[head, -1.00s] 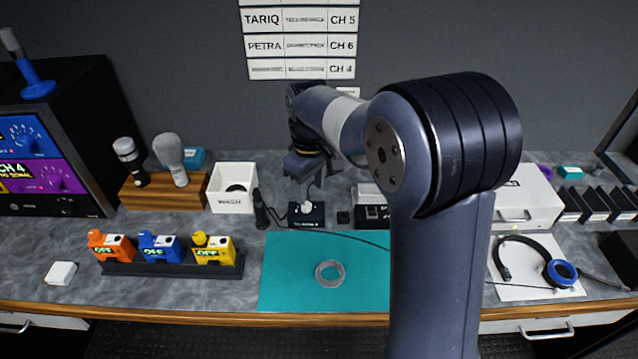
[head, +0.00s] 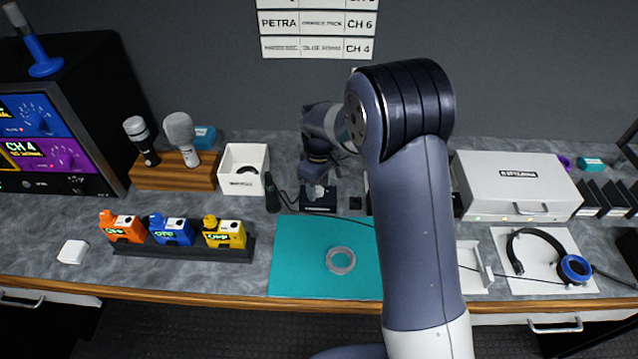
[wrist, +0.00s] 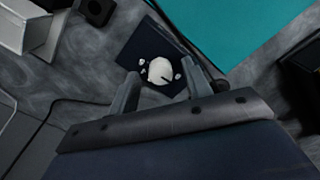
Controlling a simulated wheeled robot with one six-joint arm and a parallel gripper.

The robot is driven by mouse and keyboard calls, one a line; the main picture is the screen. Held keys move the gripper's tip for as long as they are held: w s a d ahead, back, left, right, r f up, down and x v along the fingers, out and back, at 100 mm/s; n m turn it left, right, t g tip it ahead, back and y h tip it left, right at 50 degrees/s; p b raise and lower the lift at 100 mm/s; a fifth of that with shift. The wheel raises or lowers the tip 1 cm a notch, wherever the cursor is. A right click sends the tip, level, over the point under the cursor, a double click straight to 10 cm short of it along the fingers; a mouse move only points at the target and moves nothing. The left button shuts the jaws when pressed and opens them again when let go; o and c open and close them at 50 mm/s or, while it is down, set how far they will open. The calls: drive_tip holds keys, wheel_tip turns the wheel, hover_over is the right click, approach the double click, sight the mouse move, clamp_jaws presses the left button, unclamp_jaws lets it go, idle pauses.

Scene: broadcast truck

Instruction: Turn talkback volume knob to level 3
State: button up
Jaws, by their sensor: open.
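The talkback unit is a small dark box (head: 319,208) with a pale label on its front, on the grey counter behind the teal mat. In the wrist view the dark box (wrist: 146,42) carries a round white knob (wrist: 160,69) with a dark pointer line and small pale marks around it. My gripper (wrist: 161,83) is open, its two grey fingers spread on the left and right of the knob. I cannot tell whether they touch it. In the head view my gripper (head: 318,187) is just above the box and hides most of the knob.
A white bin (head: 243,170) and a dark upright handset (head: 271,193) stand left of the box. A thin cable runs right. The teal mat (head: 300,260) holds a grey ring (head: 340,260). A white case (head: 515,185) stands right. My arm covers the counter's middle right.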

drive_tip(key=shift+f, duration=0.25)
drive_tip(key=c, duration=1)
